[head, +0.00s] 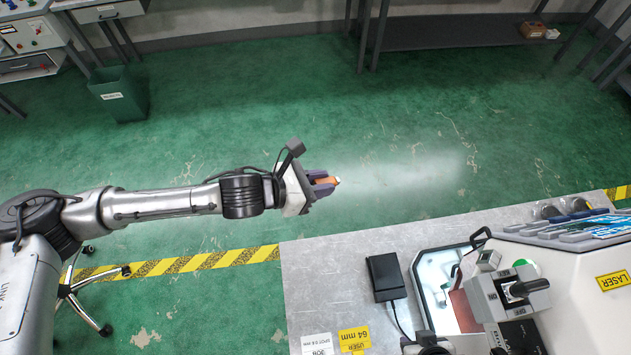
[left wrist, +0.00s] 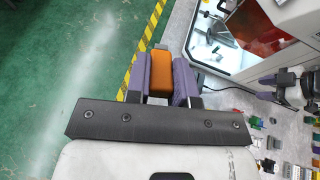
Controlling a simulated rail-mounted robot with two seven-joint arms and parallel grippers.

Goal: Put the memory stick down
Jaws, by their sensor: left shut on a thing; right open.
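The memory stick (head: 334,181) is orange with a silver tip. My left gripper (head: 322,184) is shut on it and holds it out over the green floor, beyond the far edge of the grey table (head: 325,262). In the left wrist view, the stick (left wrist: 160,76) sits between the two purple finger pads (left wrist: 161,88), its silver end pointing away from the gripper. What looks like part of my right gripper (head: 430,346) shows at the bottom edge of the head view, mostly cut off. It is open.
A white laser machine (head: 575,265) stands on the table's right side. A black box (head: 386,277) with a cable lies left of it. Yellow and white labels (head: 354,339) are near the front. Several small coloured items (left wrist: 271,143) lie on the table in the left wrist view.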

